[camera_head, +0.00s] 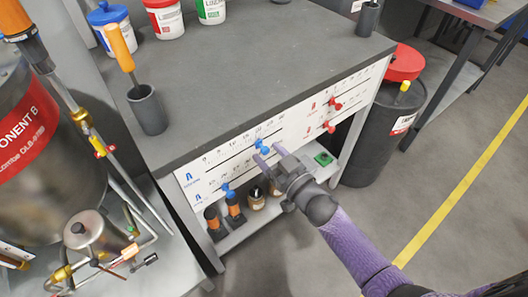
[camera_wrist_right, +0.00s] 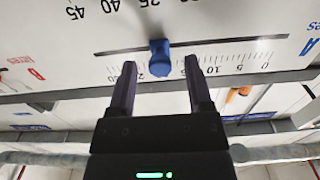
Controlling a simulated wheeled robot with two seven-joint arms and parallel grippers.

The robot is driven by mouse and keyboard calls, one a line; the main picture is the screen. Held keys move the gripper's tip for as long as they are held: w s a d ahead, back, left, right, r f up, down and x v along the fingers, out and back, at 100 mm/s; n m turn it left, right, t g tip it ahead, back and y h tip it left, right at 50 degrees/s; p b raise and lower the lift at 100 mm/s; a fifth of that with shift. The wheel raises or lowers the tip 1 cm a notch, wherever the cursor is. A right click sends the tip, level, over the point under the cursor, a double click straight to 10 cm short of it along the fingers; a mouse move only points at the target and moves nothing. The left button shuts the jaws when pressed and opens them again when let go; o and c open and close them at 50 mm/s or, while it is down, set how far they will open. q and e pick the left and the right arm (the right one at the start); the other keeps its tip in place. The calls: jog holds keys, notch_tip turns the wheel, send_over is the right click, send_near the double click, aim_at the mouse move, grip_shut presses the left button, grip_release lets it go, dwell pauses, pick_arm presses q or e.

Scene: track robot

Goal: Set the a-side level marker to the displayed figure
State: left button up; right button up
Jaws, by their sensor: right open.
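The bench's white front panel (camera_head: 190,178) carries an upper blue marker (camera_head: 262,146) and a lower blue marker (camera_head: 228,190) on slotted scales. My right gripper (camera_head: 267,153) is open at the upper marker. In the right wrist view, this blue marker (camera_wrist_right: 159,58) sits in its slot near the 20 mark, just beyond and between the spread fingertips (camera_wrist_right: 159,72). I see no clear gap or contact with either finger. The view is turned over, with 0 at the right. No display with a readable figure shows. My left gripper is out of view.
Two red markers (camera_head: 335,103) sit on the panel's right half. Orange-handled tools (camera_head: 234,208) and jars stand on the shelf below. A dark drum (camera_head: 375,130) stands right of the bench; a large drum (camera_head: 45,140) and a metal pot (camera_head: 95,235) are at left.

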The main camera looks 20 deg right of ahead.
jog(key=shift+w+a, duration=0.25)
jog(key=shift+w, duration=0.4)
jog(key=shift+c, duration=0.3)
grip_shut()
dwell(0.6)
